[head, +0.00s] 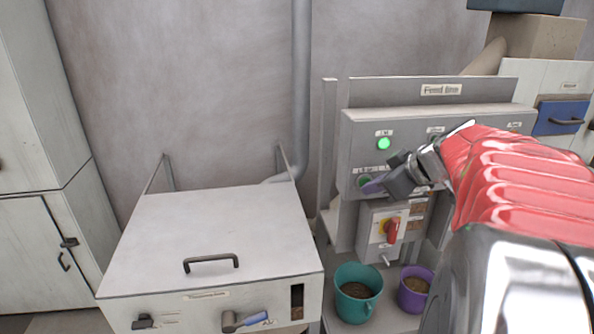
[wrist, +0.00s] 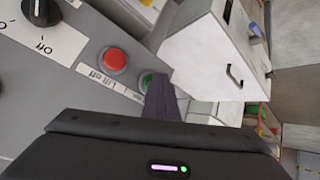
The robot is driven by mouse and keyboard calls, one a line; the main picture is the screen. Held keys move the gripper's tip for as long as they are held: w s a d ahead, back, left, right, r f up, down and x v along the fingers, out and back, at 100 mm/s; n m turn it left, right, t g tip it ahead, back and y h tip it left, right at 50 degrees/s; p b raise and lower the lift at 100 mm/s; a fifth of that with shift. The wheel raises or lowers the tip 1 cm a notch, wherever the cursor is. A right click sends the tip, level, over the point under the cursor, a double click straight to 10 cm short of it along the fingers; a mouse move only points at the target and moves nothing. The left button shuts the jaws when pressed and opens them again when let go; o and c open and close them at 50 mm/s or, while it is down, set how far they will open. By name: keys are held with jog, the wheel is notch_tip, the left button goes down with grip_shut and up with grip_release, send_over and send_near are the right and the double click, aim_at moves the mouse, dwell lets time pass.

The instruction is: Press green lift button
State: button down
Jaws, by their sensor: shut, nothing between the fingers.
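The green lift button (head: 364,181) is a small round button low on the left of the grey feed line panel. In the wrist view the green button (wrist: 146,79) shows beside a red button, partly hidden by my finger. My gripper (head: 374,186) is shut and empty, its purple-grey fingertips right at the button's lower right in the head view.
The red button (wrist: 115,60) sits above a "Lift off" label. A black knob (wrist: 41,12) is further left. A lit green lamp (head: 384,144) is above the button. A red-handled switch (head: 391,230), teal bucket (head: 345,303) and purple bucket (head: 408,300) are below. A white lidded box (head: 215,235) stands left.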

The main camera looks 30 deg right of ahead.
jog(key=shift+s, duration=0.15)
jog(key=shift+s+a, duration=0.2)
jog(key=shift+s, duration=0.4)
jog(key=s, duration=0.2)
jog(key=s+a, duration=0.1)
jog(key=s, duration=0.2)
jog(key=shift+s+a, duration=0.35)
dwell(0.3)
